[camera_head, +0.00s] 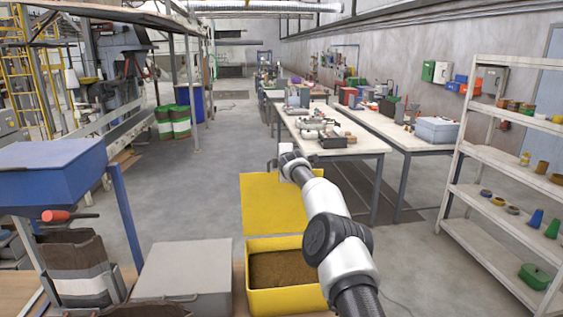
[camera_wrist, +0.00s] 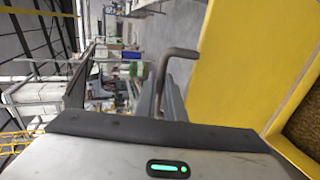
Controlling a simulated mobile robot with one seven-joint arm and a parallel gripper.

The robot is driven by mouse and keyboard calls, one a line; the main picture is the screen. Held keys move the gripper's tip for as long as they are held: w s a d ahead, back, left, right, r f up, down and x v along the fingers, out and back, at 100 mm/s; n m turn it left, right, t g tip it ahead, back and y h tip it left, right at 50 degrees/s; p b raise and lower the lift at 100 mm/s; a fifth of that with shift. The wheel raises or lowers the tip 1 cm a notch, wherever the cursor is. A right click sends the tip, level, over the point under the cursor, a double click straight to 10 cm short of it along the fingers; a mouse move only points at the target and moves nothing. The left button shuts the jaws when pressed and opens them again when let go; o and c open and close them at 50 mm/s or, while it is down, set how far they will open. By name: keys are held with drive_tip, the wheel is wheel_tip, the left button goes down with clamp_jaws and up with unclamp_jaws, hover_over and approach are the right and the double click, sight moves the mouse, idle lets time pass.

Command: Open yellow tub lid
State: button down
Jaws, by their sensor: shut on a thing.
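The yellow tub (camera_head: 288,301) stands at the bottom centre of the head view, with brown granular material inside. Its yellow lid (camera_head: 265,205) is swung up at the tub's far side, so the tub's mouth is uncovered. In the wrist view the lid (camera_wrist: 228,60) fills the right side, beside a grey bent handle (camera_wrist: 180,53). My gripper (camera_wrist: 165,98) is shut on the handle. In the head view my gripper (camera_head: 283,162) is small, at the lid's upper edge, and its fingers are hard to make out. My arm hides the tub's right side.
A grey box (camera_head: 185,270) stands left of the tub, with a blue bin (camera_head: 50,175) farther left. Workbenches (camera_head: 335,140) stand ahead and white shelves (camera_head: 500,200) at the right. The floor beyond the lid is clear.

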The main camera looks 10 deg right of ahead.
drive_tip(key=c, duration=1.8)
unclamp_jaws()
drive_tip(key=shift+c, duration=0.2)
drive_tip(key=b+v, duration=1)
drive_tip(key=v, duration=0.7)
drive_tip(key=shift+s, duration=0.2)
